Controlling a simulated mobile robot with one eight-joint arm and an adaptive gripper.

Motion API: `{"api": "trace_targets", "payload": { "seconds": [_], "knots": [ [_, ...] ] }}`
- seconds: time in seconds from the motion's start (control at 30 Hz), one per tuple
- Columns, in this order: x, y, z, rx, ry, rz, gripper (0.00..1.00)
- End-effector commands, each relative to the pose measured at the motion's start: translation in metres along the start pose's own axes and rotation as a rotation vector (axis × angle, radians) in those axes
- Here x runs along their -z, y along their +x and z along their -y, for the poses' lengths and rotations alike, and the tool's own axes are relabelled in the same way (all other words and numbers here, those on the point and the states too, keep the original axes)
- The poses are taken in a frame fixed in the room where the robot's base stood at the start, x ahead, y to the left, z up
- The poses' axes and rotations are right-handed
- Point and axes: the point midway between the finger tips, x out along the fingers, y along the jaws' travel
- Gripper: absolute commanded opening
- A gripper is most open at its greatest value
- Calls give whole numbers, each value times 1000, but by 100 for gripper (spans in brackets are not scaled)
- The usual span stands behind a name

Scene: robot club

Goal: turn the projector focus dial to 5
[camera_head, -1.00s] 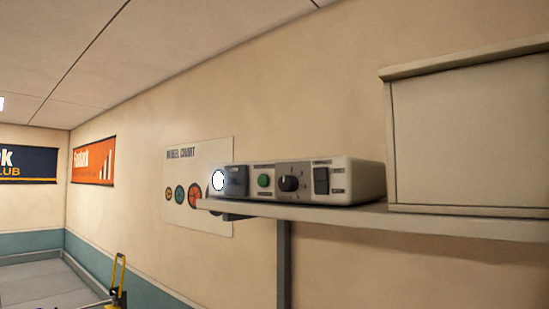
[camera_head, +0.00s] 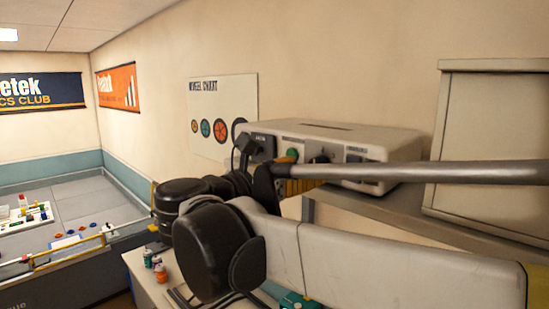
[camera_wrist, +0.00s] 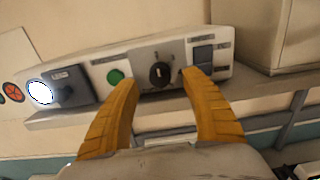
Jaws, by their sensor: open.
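The projector (camera_head: 350,140) is a pale box on a wall shelf. In the wrist view the projector (camera_wrist: 143,51) shows its front panel with a black round focus dial (camera_wrist: 160,74) on a grey plate, a green button (camera_wrist: 115,77) to its left and a dark switch (camera_wrist: 203,56) to its right. My gripper (camera_wrist: 157,75) has two yellow fingers spread apart, one to each side of the dial in the picture. Nothing is between them in contact that I can see. The dial's numbers are too small to read. In the head view my arm partly covers the panel; the dial (camera_head: 320,158) shows just above it.
The shelf (camera_head: 390,207) runs under the projector. A beige cabinet (camera_head: 495,145) stands to the right on the shelf. A wheel chart (camera_head: 222,105) hangs on the wall behind.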

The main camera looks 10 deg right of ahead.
Motion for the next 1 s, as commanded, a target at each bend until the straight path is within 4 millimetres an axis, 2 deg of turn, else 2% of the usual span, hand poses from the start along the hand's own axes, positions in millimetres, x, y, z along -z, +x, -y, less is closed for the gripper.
{"api": "trace_targets", "payload": {
  "seconds": [0.1,0.23,0.4,0.63,0.8,1.0],
  "knots": [
    [-1,23,1,4,1,0,54],
    [-1,38,0,2,1,-1,54],
    [0,46,0,0,1,-1,54],
    [0,46,0,-1,1,-1,53],
    [0,46,0,-1,1,-1,1],
    [0,45,0,-1,2,-1,0]
  ]
}}
